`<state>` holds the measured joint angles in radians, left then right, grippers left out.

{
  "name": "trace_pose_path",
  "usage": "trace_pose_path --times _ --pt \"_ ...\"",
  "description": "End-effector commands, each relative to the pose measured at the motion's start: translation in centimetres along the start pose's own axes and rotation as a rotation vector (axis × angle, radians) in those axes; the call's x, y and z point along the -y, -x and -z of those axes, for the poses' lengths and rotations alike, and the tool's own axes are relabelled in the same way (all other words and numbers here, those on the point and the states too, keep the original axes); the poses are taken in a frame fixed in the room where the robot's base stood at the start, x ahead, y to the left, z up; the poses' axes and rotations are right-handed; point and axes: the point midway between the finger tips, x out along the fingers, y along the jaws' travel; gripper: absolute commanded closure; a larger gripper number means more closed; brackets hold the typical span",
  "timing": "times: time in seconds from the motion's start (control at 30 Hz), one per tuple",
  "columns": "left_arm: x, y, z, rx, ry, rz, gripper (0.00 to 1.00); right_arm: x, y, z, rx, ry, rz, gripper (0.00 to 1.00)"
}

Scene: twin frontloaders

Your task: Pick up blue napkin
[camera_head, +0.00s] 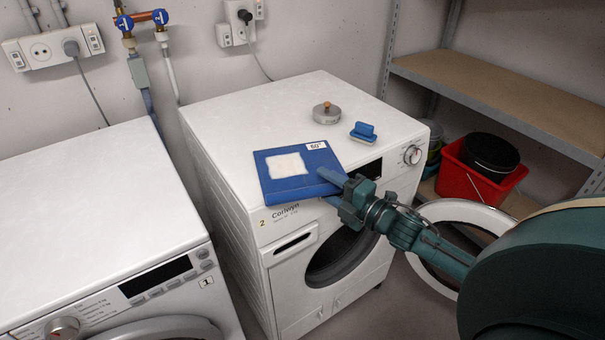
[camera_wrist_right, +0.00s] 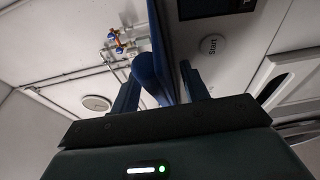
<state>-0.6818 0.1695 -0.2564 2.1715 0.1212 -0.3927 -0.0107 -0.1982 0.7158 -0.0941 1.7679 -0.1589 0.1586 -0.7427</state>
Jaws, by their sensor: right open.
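The blue napkin (camera_head: 317,162) lies flat on the top of washing machine 2, at its front edge. It is a blue square with a white patch in the middle and a "60°" label at its far right corner. My right gripper (camera_head: 331,184) is open at the napkin's near right edge. In the right wrist view, the blue napkin (camera_wrist_right: 157,70) shows between the two spread fingers of my right gripper (camera_wrist_right: 160,88); I cannot tell whether they touch it. My left gripper is not in view.
A grey round tin (camera_head: 327,113) and a small blue object (camera_head: 363,131) stand on washing machine 2 (camera_head: 225,125). Its round door (camera_head: 500,218) hangs open at the right. Washing machine 1 (camera_head: 80,200) stands at the left. A red bucket (camera_head: 466,178) is under the shelf (camera_head: 490,90).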

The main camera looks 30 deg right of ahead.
Motion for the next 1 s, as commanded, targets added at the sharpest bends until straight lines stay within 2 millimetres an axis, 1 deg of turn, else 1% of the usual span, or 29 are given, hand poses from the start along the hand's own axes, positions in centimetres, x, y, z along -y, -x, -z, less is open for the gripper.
trace_pose_path --times 0.1,0.3,0.83,1.0 --pt "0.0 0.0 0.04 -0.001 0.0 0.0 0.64 0.01 -0.46 -0.01 0.001 0.0 0.001 0.55" --pt "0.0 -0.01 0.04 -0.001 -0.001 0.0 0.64 0.03 -0.44 0.01 0.0 -0.001 0.001 0.56" --pt "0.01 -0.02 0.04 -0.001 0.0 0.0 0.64 0.02 -0.41 0.01 0.0 -0.001 0.0 0.99" --pt "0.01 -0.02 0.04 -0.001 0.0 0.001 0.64 0.0 -0.41 0.01 0.0 -0.001 0.0 1.0"
